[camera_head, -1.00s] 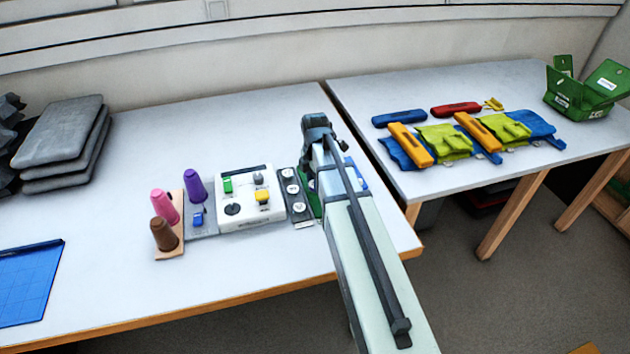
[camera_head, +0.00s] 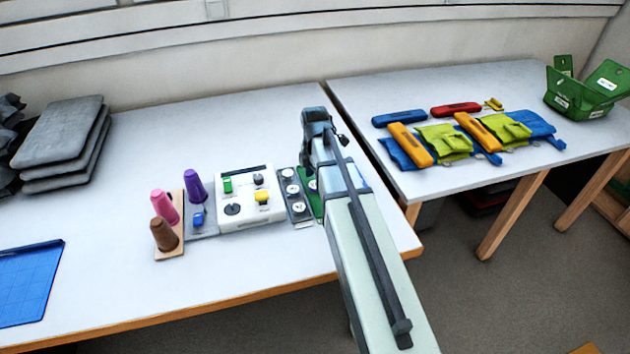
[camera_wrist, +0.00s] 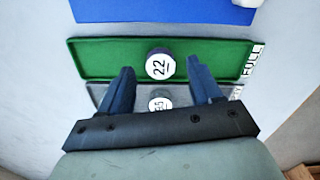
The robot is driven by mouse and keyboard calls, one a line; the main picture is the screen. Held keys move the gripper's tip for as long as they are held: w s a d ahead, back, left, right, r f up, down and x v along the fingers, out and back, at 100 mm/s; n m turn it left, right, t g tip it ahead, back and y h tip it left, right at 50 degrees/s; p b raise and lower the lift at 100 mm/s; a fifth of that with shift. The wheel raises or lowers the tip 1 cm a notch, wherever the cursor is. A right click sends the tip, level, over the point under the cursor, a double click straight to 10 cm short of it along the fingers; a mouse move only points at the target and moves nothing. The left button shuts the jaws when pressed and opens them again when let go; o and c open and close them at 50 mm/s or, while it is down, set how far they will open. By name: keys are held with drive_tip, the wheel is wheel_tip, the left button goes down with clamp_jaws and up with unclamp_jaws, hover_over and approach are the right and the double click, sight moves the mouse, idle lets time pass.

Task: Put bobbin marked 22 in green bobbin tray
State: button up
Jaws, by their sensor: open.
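The bobbin marked 22 (camera_wrist: 160,65), a dark disc with a white top, sits within the outline of the green bobbin tray (camera_wrist: 100,60), near its middle, in the wrist view. The long tray carries a label reading FULL. In the head view the tray (camera_head: 312,205) shows partly behind my arm. My gripper (camera_wrist: 160,68) is open above it, its two blue fingers to the left and right of the bobbin. Neither finger visibly touches it. The fingers are hidden in the head view.
A grey tray (camera_head: 298,208) of marked bobbins lies directly beside the green one. A white button box (camera_head: 245,211) and a stand with thread cones (camera_head: 163,234) are to its left. A blue item (camera_wrist: 200,10) lies beyond the green tray. A second table holds coloured cases and pouches.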

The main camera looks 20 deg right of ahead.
wheel_tip(320, 180, up, 10)
idle(0.6)
